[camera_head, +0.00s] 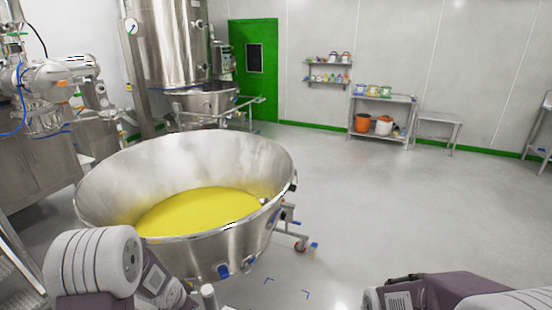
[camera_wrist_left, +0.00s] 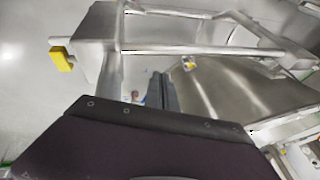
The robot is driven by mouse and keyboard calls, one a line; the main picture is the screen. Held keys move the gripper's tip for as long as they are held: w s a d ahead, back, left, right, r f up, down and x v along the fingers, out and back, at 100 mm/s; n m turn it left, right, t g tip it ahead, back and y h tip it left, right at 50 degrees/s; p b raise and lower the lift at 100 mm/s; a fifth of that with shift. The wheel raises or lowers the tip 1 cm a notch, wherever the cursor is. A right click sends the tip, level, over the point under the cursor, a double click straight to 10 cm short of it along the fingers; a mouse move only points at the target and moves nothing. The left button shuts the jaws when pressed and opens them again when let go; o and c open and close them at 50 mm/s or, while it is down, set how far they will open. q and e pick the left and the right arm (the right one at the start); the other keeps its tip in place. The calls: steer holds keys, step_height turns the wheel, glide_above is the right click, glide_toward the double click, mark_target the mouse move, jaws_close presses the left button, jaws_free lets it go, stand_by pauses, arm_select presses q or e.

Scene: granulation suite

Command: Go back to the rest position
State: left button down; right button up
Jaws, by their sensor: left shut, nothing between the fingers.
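In the left wrist view my left gripper (camera_wrist_left: 161,92) shows as two dark fingers close together, shut and empty. It is beside steel framework, and I cannot tell whether it touches anything. In the head view my left arm comes in at the bottom left, in front of the large steel bowl (camera_head: 190,252). My right arm shows at the bottom right, but its gripper is outside the picture. The bowl is open on top and holds yellow powder (camera_head: 198,211).
The bowl stands on a wheeled frame (camera_head: 290,238). Steel machinery (camera_head: 172,50) stands behind it, with more at the left. A steel shelf table (camera_head: 384,103) with tubs and a small table (camera_head: 438,118) stand by the far wall. The floor (camera_head: 380,205) at the right is clear.

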arm_select(q)
steer(key=s+d+r+n+g+b, duration=0.1)
steer(key=s+d+n+g, duration=0.1)
steer(key=s, duration=0.6)
steer(key=s+d+r+n+g+b, duration=0.1)
steer(key=s+d+n, duration=0.3)
steer(key=s, duration=0.5)
steer(key=shift+d+r+n+g+h+b, duration=0.3)
steer(key=shift+d+g+h+b, duration=0.15)
steer(key=shift+d, duration=0.8)
